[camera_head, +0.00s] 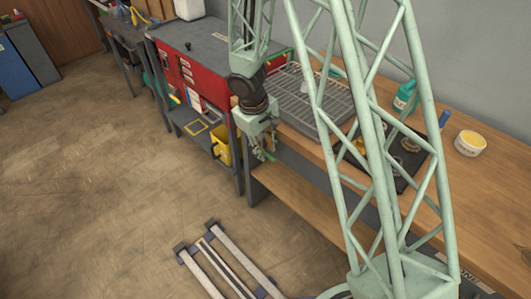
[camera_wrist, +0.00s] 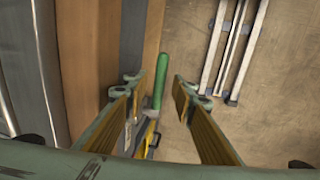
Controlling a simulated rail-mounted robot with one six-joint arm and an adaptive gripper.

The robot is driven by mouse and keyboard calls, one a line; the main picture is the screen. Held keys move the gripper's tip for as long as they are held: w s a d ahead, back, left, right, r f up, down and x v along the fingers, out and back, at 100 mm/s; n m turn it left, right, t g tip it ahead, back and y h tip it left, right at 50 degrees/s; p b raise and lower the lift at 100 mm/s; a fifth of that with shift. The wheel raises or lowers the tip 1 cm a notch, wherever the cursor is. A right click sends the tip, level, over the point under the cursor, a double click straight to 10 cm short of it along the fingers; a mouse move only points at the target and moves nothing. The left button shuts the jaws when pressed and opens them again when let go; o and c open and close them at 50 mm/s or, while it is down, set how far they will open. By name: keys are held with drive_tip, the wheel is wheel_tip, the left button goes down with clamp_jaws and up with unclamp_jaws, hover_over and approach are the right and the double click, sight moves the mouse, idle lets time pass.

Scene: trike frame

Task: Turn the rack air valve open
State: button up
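My gripper (camera_wrist: 160,86) points down in the wrist view with its two fingers spread apart. A green bar-like handle (camera_wrist: 161,72) shows in the gap between the fingertips, nearer the left one, with clear space to the right finger. It looks like the valve's lever, but I cannot tell for sure. In the head view my gripper (camera_head: 264,153) hangs beside the wooden bench's front edge, and no valve can be made out clearly there.
The wooden bench (camera_head: 490,185) runs along the right, with a wire rack (camera_head: 300,88) on it. A red cabinet (camera_head: 190,72) and a yellow bin (camera_head: 221,146) stand to the left. Rails (camera_head: 235,270) lie on the floor. Open floor is at the left.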

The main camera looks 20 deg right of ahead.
drive_tip(key=shift+f, duration=0.35)
drive_tip(key=shift+c, duration=0.3)
clamp_jaws()
